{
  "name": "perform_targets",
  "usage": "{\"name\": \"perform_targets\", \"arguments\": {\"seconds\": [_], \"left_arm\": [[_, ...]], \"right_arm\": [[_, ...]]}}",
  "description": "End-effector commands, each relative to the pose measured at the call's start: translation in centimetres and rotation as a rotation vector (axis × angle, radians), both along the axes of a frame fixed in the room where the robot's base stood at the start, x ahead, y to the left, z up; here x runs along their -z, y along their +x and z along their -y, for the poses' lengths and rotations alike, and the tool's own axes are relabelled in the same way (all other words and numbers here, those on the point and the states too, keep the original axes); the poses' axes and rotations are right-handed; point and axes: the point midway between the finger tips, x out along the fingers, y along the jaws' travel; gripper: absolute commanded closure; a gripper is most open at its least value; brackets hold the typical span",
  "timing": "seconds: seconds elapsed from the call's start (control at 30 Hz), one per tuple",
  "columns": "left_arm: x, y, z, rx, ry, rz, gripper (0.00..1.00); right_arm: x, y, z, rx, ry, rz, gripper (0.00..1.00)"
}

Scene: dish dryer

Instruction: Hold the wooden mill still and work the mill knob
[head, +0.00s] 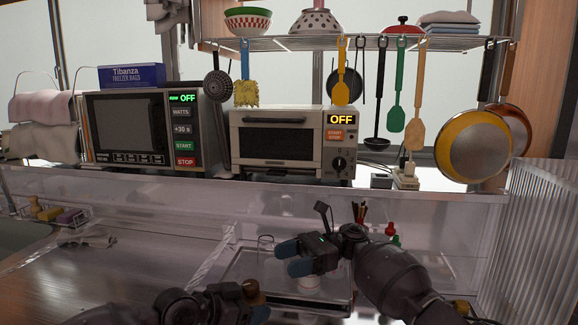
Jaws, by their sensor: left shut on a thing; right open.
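The wooden mill (254,288) shows as a small brown rounded piece at the bottom of the head view. Most of it is hidden by my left gripper or cut off by the frame. My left gripper (244,301) is low in the view and shut on the mill. I cannot make out the mill knob clearly. My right gripper (291,258) is above and to the right of the mill, apart from it. Its blue fingertips are open with nothing seen between them.
A white jar-like item (308,284) sits just below my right gripper on a clear tray (240,268). Red and green-topped bottles (391,230) stand behind my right wrist. A microwave (130,125) and toaster oven (275,138) stand on the raised ledge. Utensils hang above.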

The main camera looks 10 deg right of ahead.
Motion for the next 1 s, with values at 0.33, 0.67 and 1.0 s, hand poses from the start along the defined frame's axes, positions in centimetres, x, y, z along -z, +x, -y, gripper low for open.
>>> {"name": "perform_targets", "arguments": {"seconds": [0.33,0.67,1.0], "left_arm": [[0.1,0.0,0.0,0.000,0.001,0.000,0.73],[0.1,0.0,0.0,0.000,0.001,0.000,0.73],[0.1,0.0,0.0,0.000,0.001,0.000,0.73]], "right_arm": [[-5.4,0.5,-0.3,0.032,0.026,-0.049,0.38],[-9.8,3.4,-1.2,0.162,0.169,-0.322,0.38],[-14.2,6.7,-1.1,0.245,0.345,-0.656,0.38]]}}
